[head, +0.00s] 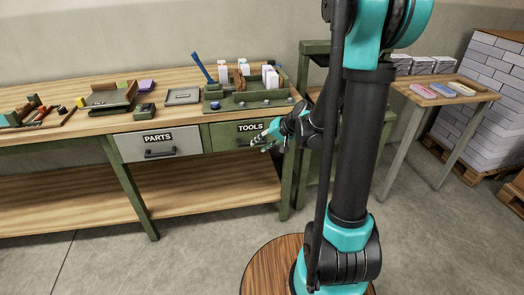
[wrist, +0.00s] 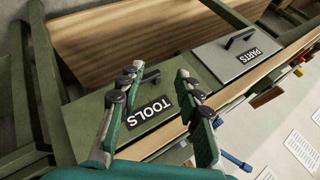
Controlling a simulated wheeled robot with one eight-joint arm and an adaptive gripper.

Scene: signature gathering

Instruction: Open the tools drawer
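The tools drawer (head: 222,137) is a green front with a "TOOLS" label, under the bench top at the right. It looks shut, level with the parts drawer. In the wrist view the tools drawer (wrist: 105,97) appears upside down, and its dark bar handle (wrist: 152,76) shows between my fingers. My gripper (wrist: 158,72) is open, one finger on each side of the handle in the picture. Nothing is held. In the head view my gripper (head: 262,143) is in front of the drawer's right part and partly hides the handle. I cannot tell whether the fingers touch it.
The grey parts drawer (head: 158,144) with its own handle is left of the tools drawer. The wooden bench top (head: 120,122) carries a green tool tray (head: 262,100) and other items. A lower shelf (head: 200,194) is bare. Floor in front is clear.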

